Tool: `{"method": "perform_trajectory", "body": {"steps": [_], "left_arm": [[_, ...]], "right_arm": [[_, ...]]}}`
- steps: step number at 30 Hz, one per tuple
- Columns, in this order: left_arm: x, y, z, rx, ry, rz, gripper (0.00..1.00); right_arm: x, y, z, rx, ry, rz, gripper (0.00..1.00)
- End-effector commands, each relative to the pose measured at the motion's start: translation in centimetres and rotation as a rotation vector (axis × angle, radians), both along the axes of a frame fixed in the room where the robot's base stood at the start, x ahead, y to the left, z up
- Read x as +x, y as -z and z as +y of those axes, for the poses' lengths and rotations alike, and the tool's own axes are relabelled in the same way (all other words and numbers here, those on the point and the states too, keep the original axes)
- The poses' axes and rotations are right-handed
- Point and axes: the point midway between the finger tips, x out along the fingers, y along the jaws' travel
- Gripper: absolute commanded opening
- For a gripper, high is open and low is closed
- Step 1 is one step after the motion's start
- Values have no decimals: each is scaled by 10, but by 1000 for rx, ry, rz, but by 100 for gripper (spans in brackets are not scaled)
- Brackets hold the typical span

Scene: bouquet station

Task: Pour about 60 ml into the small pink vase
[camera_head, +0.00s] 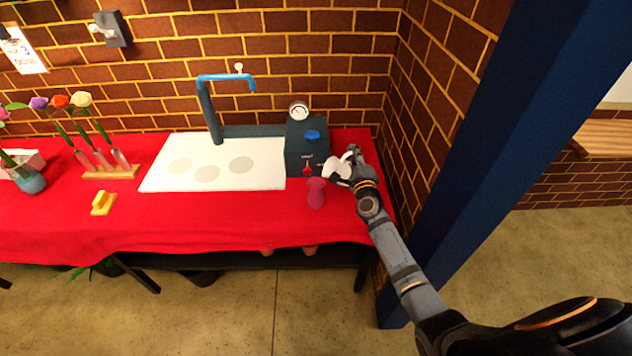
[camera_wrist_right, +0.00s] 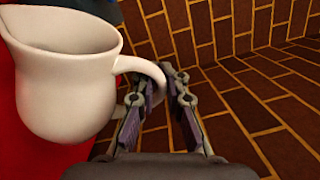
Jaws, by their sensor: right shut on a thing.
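The small pink vase (camera_head: 316,193) stands on the red-covered table, just in front of the dark machine. A white jug (camera_head: 337,169) is beside and slightly above it to the right, its lower part near the vase. My right gripper (camera_head: 352,156) is shut on the jug's handle. In the right wrist view the jug (camera_wrist_right: 66,95) fills the left side, with its handle between the fingers of the gripper (camera_wrist_right: 160,88). The jug's contents do not show. The vase is not seen in the wrist view. My left gripper is in no view.
A dark machine (camera_head: 307,145) with a gauge, blue knob and red switch stands behind the vase. A white board (camera_head: 215,172) lies under a blue tap (camera_head: 226,80). A yellow object (camera_head: 103,203) and flowers in tubes (camera_head: 108,166) are at left. A brick wall and blue post (camera_head: 480,150) bound the right.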

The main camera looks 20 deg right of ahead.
Motion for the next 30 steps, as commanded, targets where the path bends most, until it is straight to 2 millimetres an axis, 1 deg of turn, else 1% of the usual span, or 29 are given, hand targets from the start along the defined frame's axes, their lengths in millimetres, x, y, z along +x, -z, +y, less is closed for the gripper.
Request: {"method": "perform_trajectory", "body": {"steps": [1, 6, 30], "left_arm": [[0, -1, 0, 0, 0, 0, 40], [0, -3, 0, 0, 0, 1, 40], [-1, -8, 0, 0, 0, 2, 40]], "right_arm": [[1, -4, 1, -10, 0, -4, 0], [1, -7, 3, -45, 1, -1, 0], [1, -15, 11, -136, 0, 7, 0]]}}
